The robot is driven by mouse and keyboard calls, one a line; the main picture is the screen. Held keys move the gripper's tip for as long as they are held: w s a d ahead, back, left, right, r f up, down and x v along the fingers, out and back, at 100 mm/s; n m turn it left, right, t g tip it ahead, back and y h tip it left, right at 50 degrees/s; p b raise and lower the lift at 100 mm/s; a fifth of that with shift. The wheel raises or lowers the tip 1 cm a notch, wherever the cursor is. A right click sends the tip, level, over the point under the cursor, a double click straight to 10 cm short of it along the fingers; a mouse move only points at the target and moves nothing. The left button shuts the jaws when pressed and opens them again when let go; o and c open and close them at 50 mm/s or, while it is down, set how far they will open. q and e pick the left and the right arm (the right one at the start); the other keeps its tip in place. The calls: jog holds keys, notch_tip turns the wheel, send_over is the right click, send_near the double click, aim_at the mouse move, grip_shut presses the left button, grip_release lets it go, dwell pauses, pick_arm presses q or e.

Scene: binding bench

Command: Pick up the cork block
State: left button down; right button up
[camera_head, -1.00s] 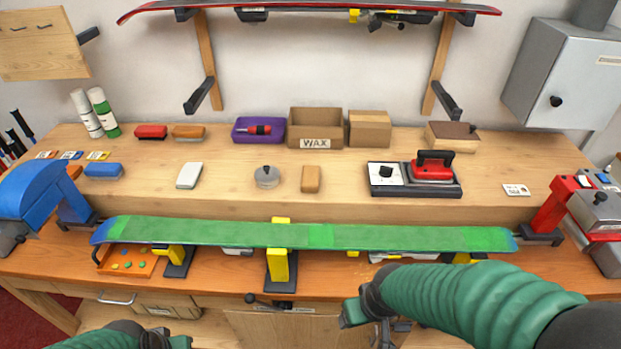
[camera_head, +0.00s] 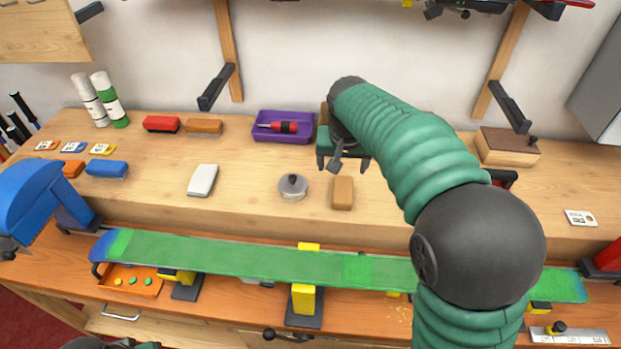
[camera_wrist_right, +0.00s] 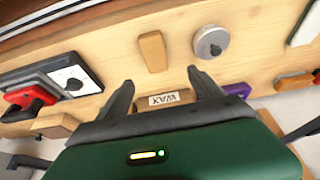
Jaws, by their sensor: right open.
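The cork block (camera_head: 343,193), a small tan-brown upright-looking block, lies on the raised wooden shelf of the bench, right of the round grey tin. It also shows in the right wrist view (camera_wrist_right: 153,51), ahead of the fingers. My right gripper (camera_head: 342,166) is open and empty, just behind the block in the head view and apart from it. Its two dark fingers (camera_wrist_right: 160,80) are spread in the right wrist view. Only a sliver of my left arm's end shows at the bottom left of the head view; its jaws are hidden.
The round tin (camera_head: 293,187) stands close left of the block, with a white block (camera_head: 203,180) farther left. A purple tray (camera_head: 283,127) lies behind. The WAX box (camera_wrist_right: 170,98) lies beyond my fingers. A green ski (camera_head: 220,256) runs along the front. My arm covers much of the right side.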

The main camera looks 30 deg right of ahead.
aim_at(344, 189)
jog(key=x, duration=0.9)
jog(key=shift+s+a+f, duration=0.25)
jog(key=shift+a+f, duration=0.05)
jog(key=shift+f, duration=0.1)
jog(key=d+f, duration=0.2)
jog(key=shift+w+d+f, duration=0.1)
jog(key=shift+d+f, duration=0.1)
jog(key=shift+f, duration=0.1)
jog(key=shift+x, duration=1.1)
jog(key=shift+w+a+f, duration=0.15)
jog(key=shift+w, duration=0.1)
jog(key=shift+a, duration=0.15)
pick_arm(q)
jog(key=shift+s+a, duration=0.25)
jog(key=shift+s, duration=0.25)
jog(key=shift+s+a, duration=0.2)
jog(key=shift+s, duration=0.25)
jog(key=shift+d, duration=0.1)
pick_arm(e)
jog(key=shift+s, duration=0.1)
jog(key=shift+c, duration=0.2)
